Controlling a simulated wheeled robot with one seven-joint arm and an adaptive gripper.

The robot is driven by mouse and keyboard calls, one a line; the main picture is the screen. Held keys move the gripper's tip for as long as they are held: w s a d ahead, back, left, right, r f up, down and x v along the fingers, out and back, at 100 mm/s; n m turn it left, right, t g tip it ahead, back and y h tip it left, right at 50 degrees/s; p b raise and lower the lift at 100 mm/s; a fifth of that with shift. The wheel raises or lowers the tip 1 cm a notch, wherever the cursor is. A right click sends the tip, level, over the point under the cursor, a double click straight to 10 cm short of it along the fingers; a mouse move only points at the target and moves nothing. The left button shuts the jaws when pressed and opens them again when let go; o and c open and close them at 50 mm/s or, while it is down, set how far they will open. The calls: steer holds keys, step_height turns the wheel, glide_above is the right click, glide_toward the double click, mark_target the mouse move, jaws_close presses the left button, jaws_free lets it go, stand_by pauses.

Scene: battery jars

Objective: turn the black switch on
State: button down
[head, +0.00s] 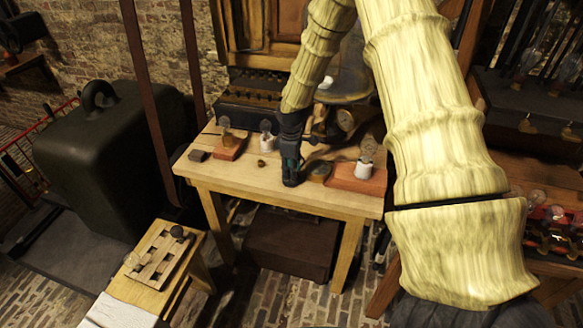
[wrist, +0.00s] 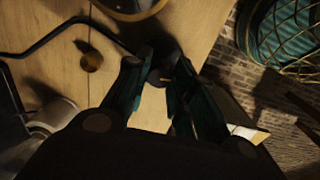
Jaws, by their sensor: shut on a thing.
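My gripper (head: 291,178) points down at the front edge of the wooden table (head: 240,182), its fingers close together. In the wrist view my gripper (wrist: 160,85) has its fingertips closed around a small dark piece (wrist: 155,76). The fingers and shadow hide most of this piece, so I cannot tell whether it is the black switch or which way it is set. A small brass knob (head: 262,163) lies to the left of the gripper; it also shows in the wrist view (wrist: 92,62).
A block with a bulb (head: 228,147) and a white bulb holder (head: 266,140) stand left of my gripper. A reddish block (head: 352,180) with another bulb holder stands to the right, beside a dark rounded thing (head: 320,170). A slotted wooden board (head: 158,257) sits on a low stool.

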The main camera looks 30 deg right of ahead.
steer(key=m, duration=0.5)
steer(key=shift+w+r+m, duration=0.1)
steer(key=shift+w+m, duration=0.05)
steer(key=shift+m, duration=0.15)
steer(key=m, duration=0.4)
steer(key=shift+w+d+m, duration=0.1)
steer(key=shift+m, duration=0.2)
steer(key=shift+r, duration=0.1)
steer(key=c, duration=1.4)
jaws_free()
steer(key=shift+o, duration=1.1)
step_height(320, 180, up, 12)
steer(key=shift+d+f, duration=0.1)
steer(key=shift+f, duration=0.1)
